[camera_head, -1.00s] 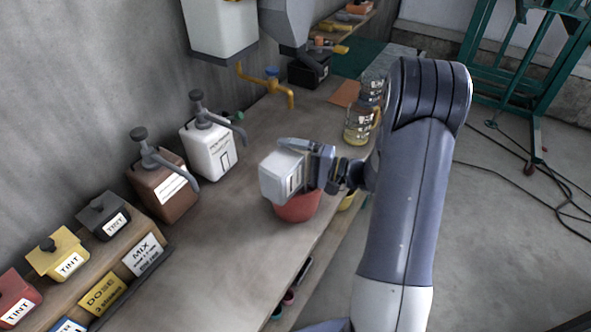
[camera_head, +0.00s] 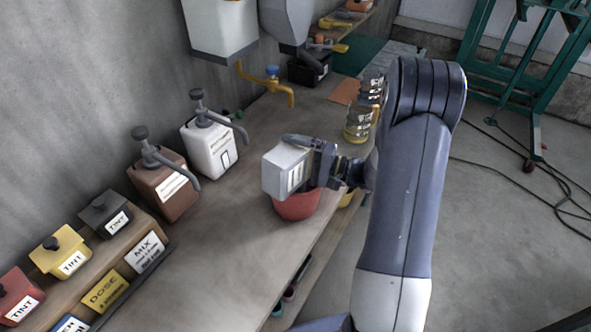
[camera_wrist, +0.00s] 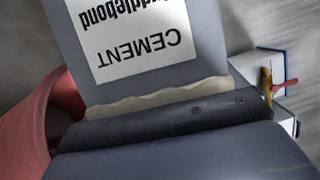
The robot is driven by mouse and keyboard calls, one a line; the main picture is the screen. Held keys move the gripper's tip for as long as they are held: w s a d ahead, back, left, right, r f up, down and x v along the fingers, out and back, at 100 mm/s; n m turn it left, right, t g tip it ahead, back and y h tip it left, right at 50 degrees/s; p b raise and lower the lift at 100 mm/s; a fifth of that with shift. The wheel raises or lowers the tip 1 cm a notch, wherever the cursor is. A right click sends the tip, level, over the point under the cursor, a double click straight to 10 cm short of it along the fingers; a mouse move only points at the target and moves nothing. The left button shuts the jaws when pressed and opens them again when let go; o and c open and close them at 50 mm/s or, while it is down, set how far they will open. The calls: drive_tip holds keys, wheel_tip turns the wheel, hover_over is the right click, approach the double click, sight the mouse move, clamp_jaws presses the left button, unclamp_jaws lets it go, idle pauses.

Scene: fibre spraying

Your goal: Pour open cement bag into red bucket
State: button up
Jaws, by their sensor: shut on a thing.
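My gripper (camera_head: 316,164) is shut on the pale grey cement bag (camera_head: 285,172) and holds it over the red bucket (camera_head: 297,208) near the bench's front edge. The bag hides the far part of the bucket's mouth. In the wrist view, the bag (camera_wrist: 205,55) has a white label reading CEMENT upside down, with a ragged cream edge beside my gripper's dark finger. The red bucket (camera_wrist: 25,130) shows at the left there. Its inside, and any cement in it, cannot be seen.
Brown (camera_head: 165,185) and white (camera_head: 210,145) pump containers stand along the wall. Tint boxes (camera_head: 62,252) line the lower left. A jar of yellowish liquid (camera_head: 357,125) stands behind the arm. The bench between the pumps and the bucket is clear.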

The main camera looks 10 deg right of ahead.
sight(299, 147)
drive_tip(key=shift+w+d+r+m+t, duration=0.15)
drive_tip(key=shift+w+d+m+t, duration=0.2)
drive_tip(key=shift+m, duration=0.65)
idle(0.6)
drive_tip(key=shift+w+a+m, duration=1)
drive_tip(key=shift+w+a, duration=0.5)
drive_tip(key=shift+w, duration=1.05)
drive_tip(key=shift+s+d+r+m+t+y, duration=0.15)
drive_tip(key=shift+s+d+r+m+t, duration=0.15)
drive_tip(key=shift+s+d, duration=0.45)
drive_tip(key=shift+s+d+r+m+t+y, duration=0.1)
drive_tip(key=shift+s+d+r+m+y, duration=0.2)
drive_tip(key=shift+s+d, duration=0.4)
drive_tip(key=shift+s+d+r+m+t+y, duration=0.15)
drive_tip(key=shift+s+d+m, duration=0.25)
drive_tip(key=shift+s+d, duration=0.3)
drive_tip(key=shift+w+a+f+n+g+h, duration=0.15)
drive_tip(key=shift+w+a+f+n+g, duration=0.2)
drive_tip(key=shift+a+n, duration=0.4)
drive_tip(key=shift+w+a+f+n+g+h, duration=0.15)
drive_tip(key=shift+w+a+f+n, duration=0.3)
drive_tip(key=shift+a+n, duration=0.25)
